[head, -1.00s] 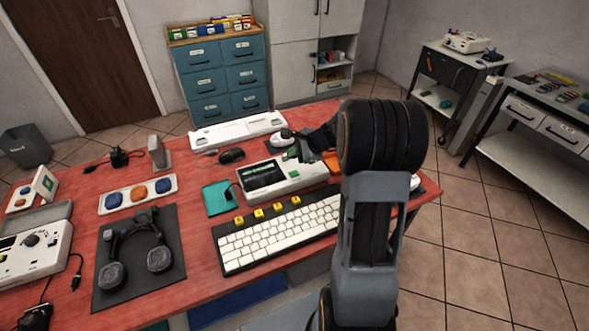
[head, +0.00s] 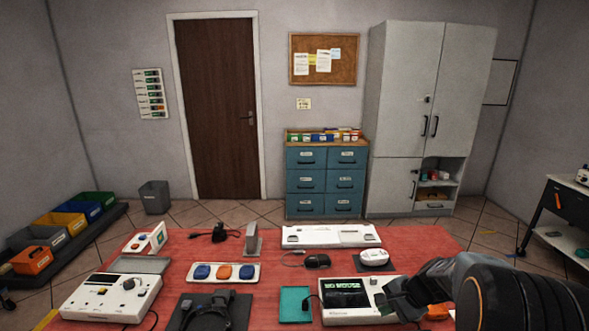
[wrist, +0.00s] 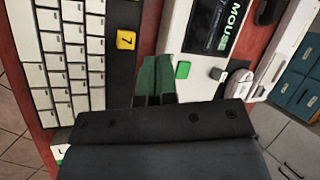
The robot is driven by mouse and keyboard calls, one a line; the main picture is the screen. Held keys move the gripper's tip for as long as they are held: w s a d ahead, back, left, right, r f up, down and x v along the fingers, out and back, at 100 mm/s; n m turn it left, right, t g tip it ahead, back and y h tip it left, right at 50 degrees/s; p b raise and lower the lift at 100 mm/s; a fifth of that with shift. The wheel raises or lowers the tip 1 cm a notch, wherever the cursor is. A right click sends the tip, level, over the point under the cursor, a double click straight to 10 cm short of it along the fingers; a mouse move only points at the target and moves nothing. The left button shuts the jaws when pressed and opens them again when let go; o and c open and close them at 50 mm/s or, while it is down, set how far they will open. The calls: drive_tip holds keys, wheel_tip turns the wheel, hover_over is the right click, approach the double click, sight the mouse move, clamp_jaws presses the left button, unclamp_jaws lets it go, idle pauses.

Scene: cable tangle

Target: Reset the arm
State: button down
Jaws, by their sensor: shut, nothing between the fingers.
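My gripper (head: 402,299) is at the right side of the head view, above the right end of a white device with a dark screen (head: 344,293). In the wrist view its dark green fingers (wrist: 156,77) are together and empty. They point toward the gap between the white keyboard (wrist: 60,50) and the screen device (wrist: 200,45). The device's screen reads "MOUSE", and a green button (wrist: 183,69) is beside the fingers. I cannot tell whether the fingers touch anything.
The red table (head: 420,240) also bears headphones (head: 205,312), a tray with three buttons (head: 223,272), a black mouse (head: 316,261), a white mouse (head: 374,257) and a white bar-shaped unit (head: 331,236). A teal pad (head: 295,304) lies left of the screen device.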

drive_tip(key=s+a+r+n+h+p, duration=0.1)
drive_tip(key=s+a+r+n+h, duration=0.1)
drive_tip(key=s+a+r+n, duration=0.2)
drive_tip(key=s+a+r+n+h+p, duration=0.1)
drive_tip(key=s+a+r+n+h, duration=0.2)
drive_tip(key=s+a+r+n, duration=0.2)
drive_tip(key=s+r+n, duration=0.2)
drive_tip(key=s+n, duration=0.2)
drive_tip(key=s, duration=0.2)
drive_tip(key=shift+s+r, duration=0.2)
drive_tip(key=shift+r, duration=0.05)
